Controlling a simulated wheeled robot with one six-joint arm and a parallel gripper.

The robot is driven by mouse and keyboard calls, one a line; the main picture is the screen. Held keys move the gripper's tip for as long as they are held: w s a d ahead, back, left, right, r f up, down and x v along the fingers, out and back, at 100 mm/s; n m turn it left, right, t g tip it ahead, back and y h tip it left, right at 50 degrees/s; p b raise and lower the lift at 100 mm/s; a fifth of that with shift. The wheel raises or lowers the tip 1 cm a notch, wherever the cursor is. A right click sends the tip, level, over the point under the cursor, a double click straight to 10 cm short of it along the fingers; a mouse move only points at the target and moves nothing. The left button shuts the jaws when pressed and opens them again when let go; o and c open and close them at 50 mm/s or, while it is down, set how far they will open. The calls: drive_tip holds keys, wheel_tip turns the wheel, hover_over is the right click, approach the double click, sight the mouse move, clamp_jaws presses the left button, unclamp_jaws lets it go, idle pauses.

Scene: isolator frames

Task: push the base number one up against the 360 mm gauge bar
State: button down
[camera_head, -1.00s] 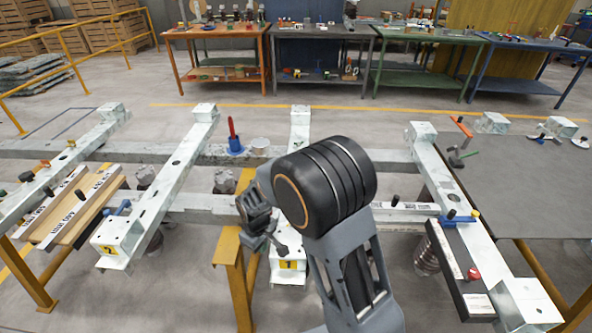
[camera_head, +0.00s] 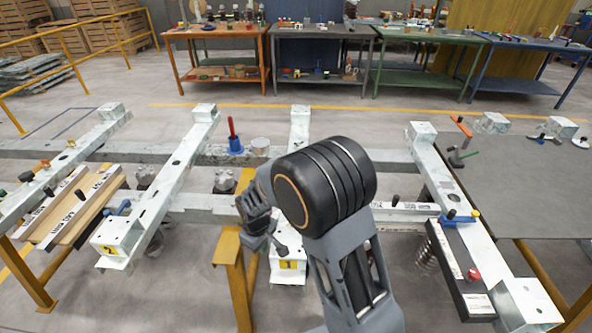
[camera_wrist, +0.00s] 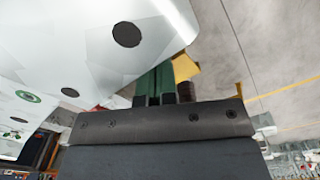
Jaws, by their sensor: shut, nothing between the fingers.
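Base number one is a long white beam whose near end block carries a yellow 1 label (camera_head: 289,265). It lies across the rails, its middle hidden behind my arm. A pale bar with a black knob (camera_head: 405,207) lies on the near rail right of my arm; it looks like the gauge bar, but its marking is unreadable and its left end is hidden. My gripper (camera_head: 278,247) is low at the left side of the near block. In the wrist view its green fingers (camera_wrist: 155,85) are together and empty, close to a white surface with dark holes (camera_wrist: 90,50); contact is unclear.
White base number two (camera_head: 107,240) stands to the left. Labelled bars (camera_head: 62,215) lie on a wooden board at far left. Another white beam (camera_head: 455,205) is at right, with a dark bar (camera_head: 460,270) beside it. A yellow stand (camera_head: 235,275) is near my gripper.

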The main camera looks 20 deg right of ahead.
sight(302, 248)
drive_tip(key=shift+d, duration=0.2)
drive_tip(key=shift+s+d, duration=0.4)
drive_tip(key=shift+d, duration=0.5)
drive_tip(key=shift+s+d, duration=0.4)
drive_tip(key=shift+d, duration=0.45)
drive_tip(key=shift+s+d+f, duration=0.1)
drive_tip(key=shift+d, duration=0.05)
drive_tip(key=shift+s+d, duration=0.25)
drive_tip(key=shift+d, duration=0.35)
drive_tip(key=shift+s+d, duration=0.25)
drive_tip(key=shift+d, duration=0.3)
drive_tip(key=shift+s+d, duration=0.2)
drive_tip(key=shift+d, duration=0.35)
drive_tip(key=shift+s+d, duration=0.35)
drive_tip(key=shift+d, duration=0.55)
drive_tip(key=shift+s+d, duration=0.35)
drive_tip(key=shift+d, duration=0.7)
